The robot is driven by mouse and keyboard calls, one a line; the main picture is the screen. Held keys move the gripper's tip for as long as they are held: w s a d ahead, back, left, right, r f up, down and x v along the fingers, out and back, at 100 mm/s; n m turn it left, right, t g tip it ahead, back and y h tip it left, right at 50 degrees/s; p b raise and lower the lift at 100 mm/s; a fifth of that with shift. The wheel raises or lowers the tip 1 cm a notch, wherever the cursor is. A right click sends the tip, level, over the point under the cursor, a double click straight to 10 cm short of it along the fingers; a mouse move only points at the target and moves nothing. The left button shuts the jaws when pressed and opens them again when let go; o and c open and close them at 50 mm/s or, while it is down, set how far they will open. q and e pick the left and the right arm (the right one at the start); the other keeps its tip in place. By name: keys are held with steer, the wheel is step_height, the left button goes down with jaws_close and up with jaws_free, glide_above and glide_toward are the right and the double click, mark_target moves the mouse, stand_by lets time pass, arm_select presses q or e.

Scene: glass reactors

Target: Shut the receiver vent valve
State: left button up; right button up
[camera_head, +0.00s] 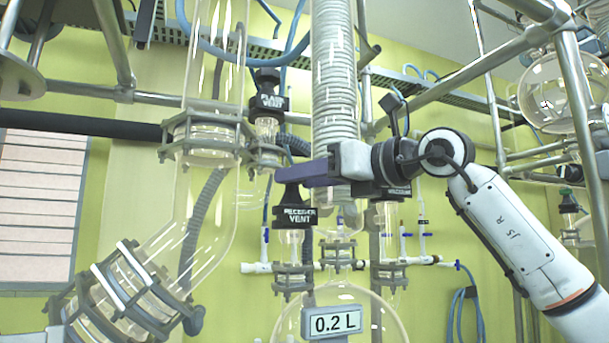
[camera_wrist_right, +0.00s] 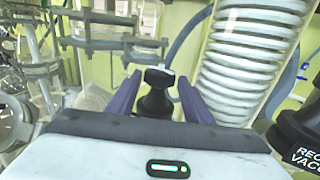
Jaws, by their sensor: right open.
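The receiver vent valve (camera_head: 298,214) has a black knob and a black collar labelled "RECEIVER VENT", on a glass neck above the receiver flask. My right gripper (camera_head: 295,174) reaches in from the right, its purple fingers at the height of the knob's top. In the right wrist view a black knob (camera_wrist_right: 156,98) stands between the two open purple fingers (camera_wrist_right: 157,84), with a gap on each side. The fingers hide part of the knob in the head view. My left gripper does not show.
The flash vent valve (camera_head: 268,100) stands just above and left. The receiver vacuum valve (camera_wrist_right: 305,145) is close on the right, partly behind my right wrist in the head view. A coiled glass condenser (camera_head: 336,80) rises behind. A "0.2 L" display (camera_head: 333,321) is below.

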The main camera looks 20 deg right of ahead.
steer(key=shift+c, duration=0.4)
steer(key=c, duration=0.7)
steer(key=shift+a, duration=0.1)
